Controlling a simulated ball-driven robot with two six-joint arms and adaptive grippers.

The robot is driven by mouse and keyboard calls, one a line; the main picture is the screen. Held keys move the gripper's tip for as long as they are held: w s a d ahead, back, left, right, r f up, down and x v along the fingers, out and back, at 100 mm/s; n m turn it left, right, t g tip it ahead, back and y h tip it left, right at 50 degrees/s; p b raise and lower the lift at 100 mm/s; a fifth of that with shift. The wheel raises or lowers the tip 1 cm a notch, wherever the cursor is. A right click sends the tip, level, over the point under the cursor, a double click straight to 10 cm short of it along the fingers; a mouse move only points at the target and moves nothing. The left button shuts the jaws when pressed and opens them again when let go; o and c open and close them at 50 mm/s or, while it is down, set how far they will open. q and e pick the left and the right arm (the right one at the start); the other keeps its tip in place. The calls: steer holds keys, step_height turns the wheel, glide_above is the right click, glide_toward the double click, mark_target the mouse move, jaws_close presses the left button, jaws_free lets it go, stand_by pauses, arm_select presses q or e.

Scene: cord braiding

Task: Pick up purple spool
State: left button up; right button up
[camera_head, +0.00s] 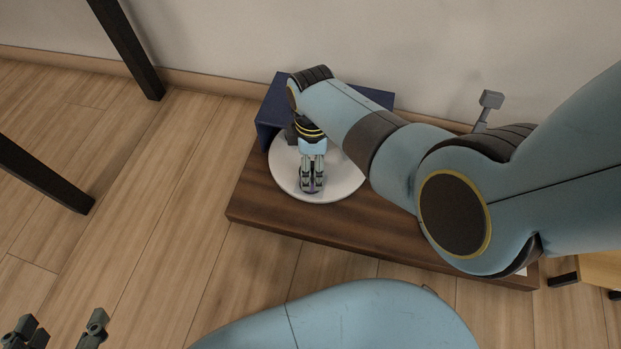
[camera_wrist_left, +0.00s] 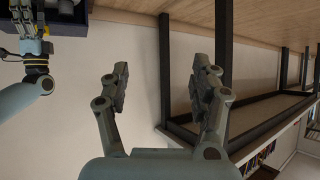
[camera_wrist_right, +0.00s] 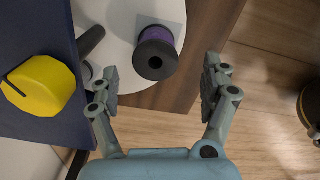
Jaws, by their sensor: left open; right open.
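The purple spool (camera_wrist_right: 157,50) has dark end flanges and stands on a round white disc (camera_wrist_right: 115,18). In the head view the white disc (camera_head: 345,182) lies on a dark wooden board, and the spool is mostly hidden by my right gripper (camera_head: 312,184). In the right wrist view my right gripper (camera_wrist_right: 162,68) is open and empty. The spool sits just ahead of its fingertips, between their lines, apart from both fingers. My left gripper (camera_head: 62,328) is open and empty, low at the left of the head view; it also shows in the left wrist view (camera_wrist_left: 160,75).
A dark blue stand (camera_head: 271,104) rises behind the disc. A yellow rounded part (camera_wrist_right: 40,87) sits against the blue surface in the right wrist view. The wooden board (camera_head: 275,222) has free floor to its left. Dark posts (camera_head: 130,50) stand at the upper left.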

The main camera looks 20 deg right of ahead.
mark_target(312, 171)
steer(key=shift+f, duration=0.25)
steer(key=shift+w+f+b, duration=0.1)
steer(key=shift+f+b, duration=0.65)
steer(key=shift+b, duration=0.1)
arm_select(q)
steer(key=w+d+r+m+t+h+b, duration=0.1)
steer(key=w+r+t, duration=0.35)
steer(key=r, duration=0.25)
steer(key=w+d+r+t+h, duration=0.1)
steer(key=w+r+t, duration=0.2)
steer(key=w+r, duration=0.4)
arm_select(e)
steer(key=shift+w+f, duration=0.1)
steer(key=shift+f, duration=0.45)
steer(key=shift+f+b, duration=1.15)
steer(key=shift+f, duration=0.1)
steer(key=shift+w, duration=0.1)
arm_select(q)
step_height(312, 171, up, 15)
steer(key=s+d+m+t+h, duration=0.1)
steer(key=m+t+h, duration=0.2)
steer(key=t, duration=0.3)
steer(key=shift+s+d+f+m+t+h, duration=0.2)
steer(key=shift+m+t+h, duration=0.15)
steer(key=shift+h, duration=0.35)
arm_select(e)
steer(key=shift+c, duration=0.4)
steer(key=c, duration=1.2)
